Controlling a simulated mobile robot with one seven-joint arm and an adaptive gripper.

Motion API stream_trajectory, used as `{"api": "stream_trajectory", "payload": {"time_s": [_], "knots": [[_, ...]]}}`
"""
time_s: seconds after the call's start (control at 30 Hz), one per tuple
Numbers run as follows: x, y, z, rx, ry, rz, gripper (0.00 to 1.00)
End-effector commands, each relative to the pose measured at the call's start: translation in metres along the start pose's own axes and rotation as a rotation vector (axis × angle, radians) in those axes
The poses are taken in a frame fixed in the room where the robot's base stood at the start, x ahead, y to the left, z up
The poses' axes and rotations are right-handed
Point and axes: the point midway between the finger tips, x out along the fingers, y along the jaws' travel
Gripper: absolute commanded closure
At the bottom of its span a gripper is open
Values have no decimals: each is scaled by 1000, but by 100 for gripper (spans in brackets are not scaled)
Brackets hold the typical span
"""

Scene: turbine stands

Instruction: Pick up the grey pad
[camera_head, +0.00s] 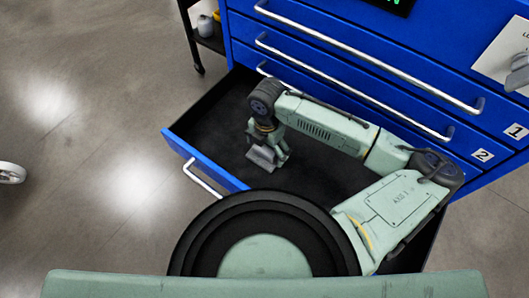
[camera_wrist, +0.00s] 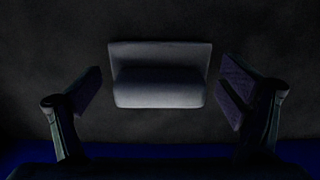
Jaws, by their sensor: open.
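The grey pad (camera_wrist: 160,75) lies on the dark drawer floor, centred in the wrist view between my two fingers. It is a small block with a flat back part and a raised front part. My gripper (camera_wrist: 160,98) is open, with one finger to each side of the pad and a visible gap on both sides. In the head view my gripper (camera_head: 268,158) reaches down into the open drawer. The pad (camera_head: 261,158) shows there at the fingertips, partly covered by my gripper.
The open blue drawer (camera_head: 178,146) has a silver handle (camera_head: 203,180) on its front; its walls surround my gripper. The blue cabinet (camera_head: 400,55) with closed, numbered drawers stands behind. A black cart (camera_head: 196,45) is at the upper left. The drawer floor (camera_head: 225,115) around the pad looks clear.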

Motion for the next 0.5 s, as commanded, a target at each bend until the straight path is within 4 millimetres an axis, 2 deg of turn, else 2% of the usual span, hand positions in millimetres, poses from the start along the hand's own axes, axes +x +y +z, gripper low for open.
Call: {"api": "stream_trajectory", "payload": {"time_s": [0.2,0.5], "knots": [[0,0,0,0,0,1,11],[0,0,0,0,0,1,31]]}}
